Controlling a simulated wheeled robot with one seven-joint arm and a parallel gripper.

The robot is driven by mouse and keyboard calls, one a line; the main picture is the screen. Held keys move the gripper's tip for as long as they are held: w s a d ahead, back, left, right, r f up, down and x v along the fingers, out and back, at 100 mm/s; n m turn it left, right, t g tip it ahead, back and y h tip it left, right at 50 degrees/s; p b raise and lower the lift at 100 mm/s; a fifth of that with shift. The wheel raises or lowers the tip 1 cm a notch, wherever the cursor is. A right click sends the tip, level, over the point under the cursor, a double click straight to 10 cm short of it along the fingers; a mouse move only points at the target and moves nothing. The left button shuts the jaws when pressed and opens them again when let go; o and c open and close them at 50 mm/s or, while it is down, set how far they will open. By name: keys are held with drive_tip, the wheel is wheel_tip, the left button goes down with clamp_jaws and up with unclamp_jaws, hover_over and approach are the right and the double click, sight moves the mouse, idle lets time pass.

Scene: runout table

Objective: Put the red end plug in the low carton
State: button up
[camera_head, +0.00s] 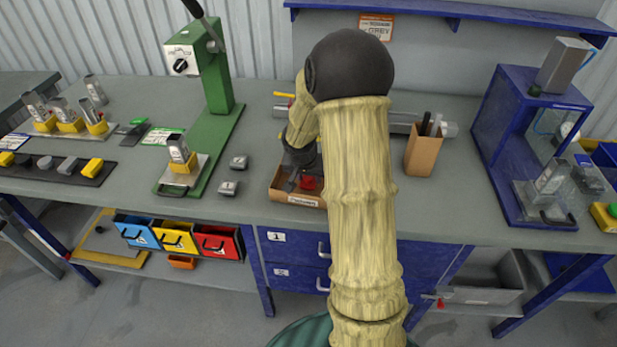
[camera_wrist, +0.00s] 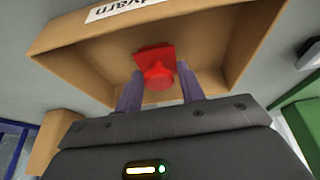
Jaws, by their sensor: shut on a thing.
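The low carton (camera_head: 277,191) is a shallow open brown box with a white label on its front wall, near the front of the bench's middle. It fills much of the wrist view (camera_wrist: 85,50). The red end plug (camera_head: 309,182) shows within the carton's outline. In the wrist view the plug (camera_wrist: 157,70) sits between both fingers of my gripper (camera_wrist: 160,88), which is shut on it. The fingers reach down into the carton's opening. I cannot tell whether the plug touches the floor. My arm hides part of the bench behind the carton.
A taller brown carton (camera_head: 422,155) with dark items stands to the right. Small grey blocks (camera_head: 233,175) and a green press (camera_head: 210,120) are to the left. A blue frame (camera_head: 500,150) stands at far right.

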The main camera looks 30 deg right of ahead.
drive_tip(key=shift+f, duration=0.3)
drive_tip(key=o, duration=1.1)
drive_tip(key=shift+r, duration=0.1)
drive_tip(key=shift+r, duration=0.15)
drive_tip(key=shift+r, duration=0.3)
drive_tip(key=p+v, duration=0.1)
drive_tip(key=v, duration=1)
drive_tip(key=shift+s+a+r, duration=0.15)
drive_tip(key=shift+s, duration=0.05)
drive_tip(key=s+a+f+n+y, duration=0.1)
drive_tip(key=s+a+n, duration=0.1)
drive_tip(key=s+a, duration=0.2)
drive_tip(key=s+a+f+n+y, duration=0.1)
drive_tip(key=s+a+n, duration=0.2)
drive_tip(key=s, duration=0.3)
drive_tip(key=s+a+f+n+y, duration=0.1)
drive_tip(key=s+a+n, duration=0.1)
drive_tip(key=s+a, duration=0.3)
drive_tip(key=shift+s+a+n+g, duration=0.15)
drive_tip(key=shift+s+n+g, duration=0.15)
drive_tip(key=shift+s+n, duration=0.1)
